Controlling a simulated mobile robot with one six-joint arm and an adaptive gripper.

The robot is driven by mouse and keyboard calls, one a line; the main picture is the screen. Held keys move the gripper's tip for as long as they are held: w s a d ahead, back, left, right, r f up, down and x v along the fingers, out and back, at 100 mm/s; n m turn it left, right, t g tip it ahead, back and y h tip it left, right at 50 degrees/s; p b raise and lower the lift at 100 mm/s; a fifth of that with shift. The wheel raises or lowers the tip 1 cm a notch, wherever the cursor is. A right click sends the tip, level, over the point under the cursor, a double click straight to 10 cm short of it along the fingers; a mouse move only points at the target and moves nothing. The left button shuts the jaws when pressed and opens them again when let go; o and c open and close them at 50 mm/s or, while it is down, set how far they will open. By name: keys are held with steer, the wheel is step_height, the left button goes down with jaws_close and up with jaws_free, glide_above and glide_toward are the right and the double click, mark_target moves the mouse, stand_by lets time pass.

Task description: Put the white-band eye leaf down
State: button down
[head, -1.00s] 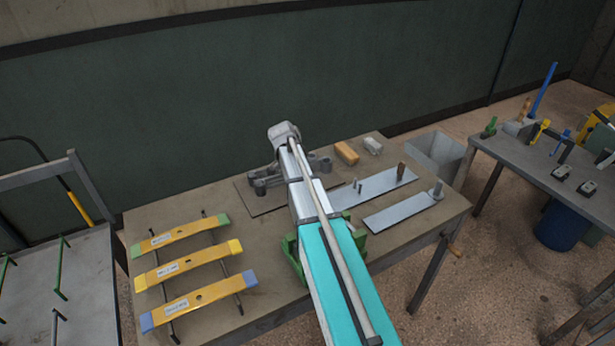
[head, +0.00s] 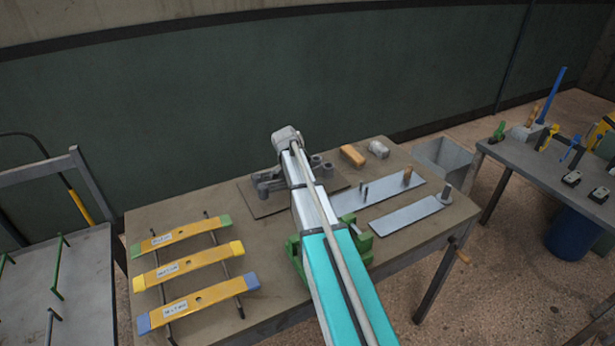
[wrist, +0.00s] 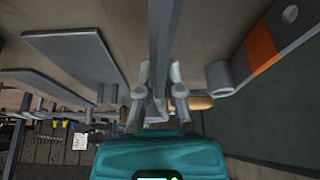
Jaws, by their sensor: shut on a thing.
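In the wrist view my gripper (wrist: 160,98) is shut on a long grey metal bar (wrist: 160,40), seen nearly edge-on and running to the top of the picture. No white band shows on it, so I cannot confirm that it is the white-band eye leaf. Another grey leaf with an orange band (wrist: 260,48), a rolled eye and a hole shows at the right, apart from the gripper. In the head view my arm blocks a clear sight of the fingertips and the held bar.
Two flat grey plates with upright posts (head: 396,217) lie on the bench (head: 190,300). A tan block (head: 352,156) sits behind them. Three yellow leaves (head: 186,265) rest on a rack at the left. A green fixture (head: 361,243) is beside my arm. A grey bin (head: 443,160) stands behind.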

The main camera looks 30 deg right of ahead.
steer(key=shift+w+d+f+b, duration=0.1)
steer(key=shift+w+f+b, duration=0.35)
steer(key=shift+f+b, duration=1.5)
steer(key=shift+f, duration=0.05)
steer(key=c, duration=0.8)
jaws_free()
steer(key=shift+s, duration=0.1)
steer(key=shift+r, duration=0.15)
steer(key=p+v, duration=1.1)
steer(key=v, duration=0.1)
